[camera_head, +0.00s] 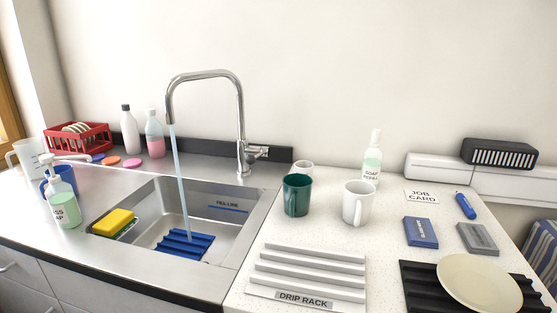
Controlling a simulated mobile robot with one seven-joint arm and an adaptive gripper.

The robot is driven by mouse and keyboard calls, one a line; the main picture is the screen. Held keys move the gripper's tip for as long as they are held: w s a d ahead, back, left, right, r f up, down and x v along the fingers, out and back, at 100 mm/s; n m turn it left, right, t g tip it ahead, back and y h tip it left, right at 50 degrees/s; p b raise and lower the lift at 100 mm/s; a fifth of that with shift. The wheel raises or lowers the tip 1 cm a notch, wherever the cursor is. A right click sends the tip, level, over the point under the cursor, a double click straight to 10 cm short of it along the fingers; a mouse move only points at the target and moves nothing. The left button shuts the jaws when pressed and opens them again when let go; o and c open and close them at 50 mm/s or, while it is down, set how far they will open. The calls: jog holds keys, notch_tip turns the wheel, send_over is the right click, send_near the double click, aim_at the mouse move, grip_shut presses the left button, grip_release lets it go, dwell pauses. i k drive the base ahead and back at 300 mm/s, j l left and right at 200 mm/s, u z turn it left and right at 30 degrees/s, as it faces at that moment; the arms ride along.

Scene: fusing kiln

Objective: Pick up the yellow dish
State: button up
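A pale yellow, cream-coloured round dish (479,283) lies at the lower right in the head view. It rests slightly tilted on a black ribbed rack (421,290) on the white speckled counter. The dish covers much of the rack, and the rack's near edge is cut off by the frame. No other yellow dish shows. My gripper and arm are not in view.
A white drip rack (308,272) lies left of the dish. A blue block (420,232) and grey block (478,239) lie behind it. A white mug (358,203) and green mug (297,195) stand farther back. Water runs from the tap (240,120) into the sink (250,232).

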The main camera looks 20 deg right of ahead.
aim_at(479, 284)
jog(key=k+l+z, duration=0.55)
jog(key=l, duration=0.15)
jog(key=k+l+z, duration=0.25)
jog(key=l, duration=0.15)
jog(key=k+l+z, duration=0.25)
jog(key=l, duration=0.2)
jog(key=i, duration=0.1)
